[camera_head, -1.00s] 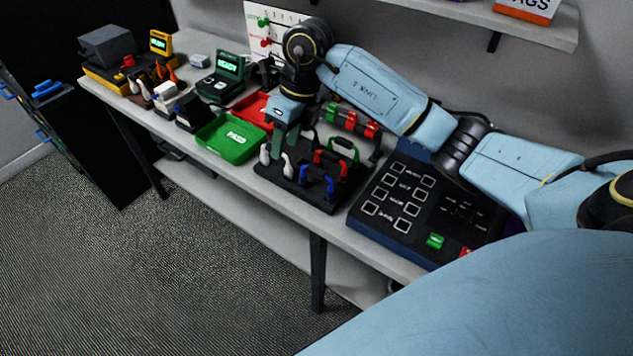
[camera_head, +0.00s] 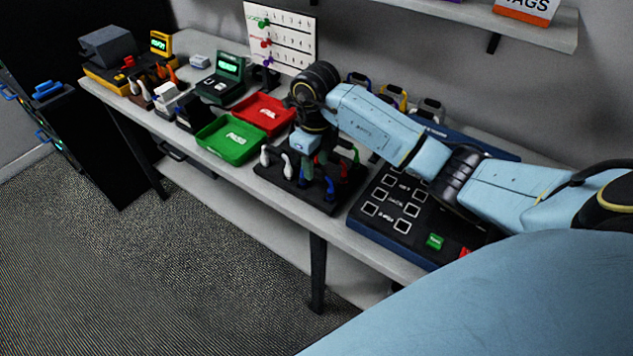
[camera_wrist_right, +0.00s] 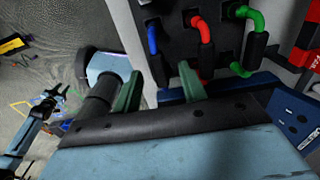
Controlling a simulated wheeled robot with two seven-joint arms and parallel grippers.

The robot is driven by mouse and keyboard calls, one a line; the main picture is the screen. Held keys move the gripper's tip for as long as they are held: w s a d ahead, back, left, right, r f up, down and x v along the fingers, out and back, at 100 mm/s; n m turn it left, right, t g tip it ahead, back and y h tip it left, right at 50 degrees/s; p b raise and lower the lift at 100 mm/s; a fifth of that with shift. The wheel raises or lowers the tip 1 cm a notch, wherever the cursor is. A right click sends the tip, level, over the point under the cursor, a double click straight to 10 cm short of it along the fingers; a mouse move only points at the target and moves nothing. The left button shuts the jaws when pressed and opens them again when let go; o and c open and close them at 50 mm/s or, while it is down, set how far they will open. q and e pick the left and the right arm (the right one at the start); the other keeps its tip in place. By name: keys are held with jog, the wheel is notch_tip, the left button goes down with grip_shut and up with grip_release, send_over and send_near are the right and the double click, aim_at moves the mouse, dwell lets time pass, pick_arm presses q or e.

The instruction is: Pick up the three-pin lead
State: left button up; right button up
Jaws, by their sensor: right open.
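A black rack (camera_head: 325,207) on the bench holds bent leads: a blue one (camera_head: 330,187), a red one (camera_head: 344,170) and a green one (camera_head: 354,154). The right wrist view shows the blue lead (camera_wrist_right: 152,38), red lead (camera_wrist_right: 203,45) and green lead (camera_wrist_right: 246,16). Pin counts are not readable, so I cannot tell which is the three-pin lead. My right gripper (camera_head: 308,172) is low over the rack, pointing down. Its green fingers (camera_wrist_right: 160,88) are apart and empty, near the blue and red leads. My left gripper (camera_wrist_right: 48,104) appears small in the right wrist view, far from the rack.
A green tray (camera_head: 228,153) and a red tray (camera_head: 264,127) lie left of the rack. A black panel with a blue edge (camera_head: 412,240) sits close on its right. Two pale pegs (camera_head: 287,163) stand on the rack's left. A pegboard (camera_head: 281,50) stands behind.

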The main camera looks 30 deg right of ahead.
aim_at(317, 170)
notch_tip(317, 170, down, 3)
jog(key=shift+s+f, duration=0.1)
jog(key=shift+c, duration=0.3)
grip_shut()
notch_tip(317, 170, up, 10)
jog(key=shift+r, duration=0.1)
notch_tip(317, 170, up, 3)
jog(key=shift+f+p, duration=0.1)
jog(key=shift+p, duration=1.05)
